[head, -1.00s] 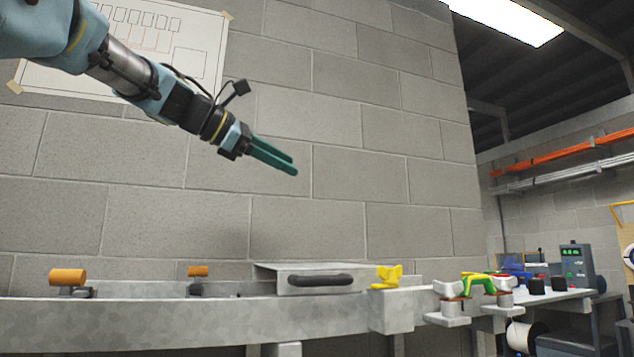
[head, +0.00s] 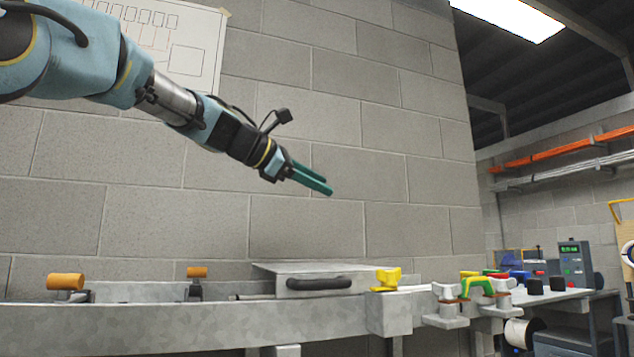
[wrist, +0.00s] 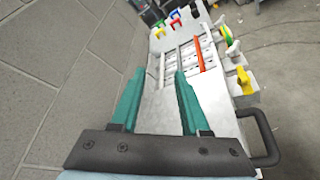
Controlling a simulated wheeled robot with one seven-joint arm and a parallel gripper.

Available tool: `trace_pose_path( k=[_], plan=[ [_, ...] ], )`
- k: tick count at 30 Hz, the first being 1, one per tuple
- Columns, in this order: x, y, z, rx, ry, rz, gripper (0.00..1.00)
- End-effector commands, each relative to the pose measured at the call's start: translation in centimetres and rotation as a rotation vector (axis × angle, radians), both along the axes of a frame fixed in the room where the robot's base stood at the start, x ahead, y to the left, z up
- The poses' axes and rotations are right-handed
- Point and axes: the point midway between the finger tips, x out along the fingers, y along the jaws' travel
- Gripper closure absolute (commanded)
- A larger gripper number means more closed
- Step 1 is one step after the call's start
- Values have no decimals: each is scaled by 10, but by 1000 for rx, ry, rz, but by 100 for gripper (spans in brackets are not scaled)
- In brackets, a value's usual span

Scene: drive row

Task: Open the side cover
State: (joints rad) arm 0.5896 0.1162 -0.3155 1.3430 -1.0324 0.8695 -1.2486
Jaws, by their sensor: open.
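The side cover, a grey metal panel (head: 285,270) with a black bar handle (head: 319,283), sits low on the long grey metal trough in the head view and looks shut. My gripper (head: 324,185), with two green fingers, is above the cover, apart from it and tilted down to the right. In the wrist view my gripper (wrist: 158,82) has its fingers spread with nothing between them. The black handle (wrist: 268,135) shows there to the right of the fingers, near the lower right edge.
A yellow knob (head: 387,279) stands just right of the cover. Orange rollers (head: 66,281) stand at the left of the trough (head: 180,326). A block wall rises behind; the air above the cover is free.

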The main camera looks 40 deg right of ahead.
Motion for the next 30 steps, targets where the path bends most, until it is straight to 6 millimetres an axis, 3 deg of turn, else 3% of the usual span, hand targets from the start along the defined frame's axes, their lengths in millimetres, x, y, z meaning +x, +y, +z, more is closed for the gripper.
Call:
trace_pose_path(
  k=[1, 12, 30],
  plan=[
    [0, 0, 0, 0, 0, 0, 61],
    [0, 0, 0, 0, 0, 0, 100],
    [0, 0, 0, 0, 0, 0, 100]
  ],
)
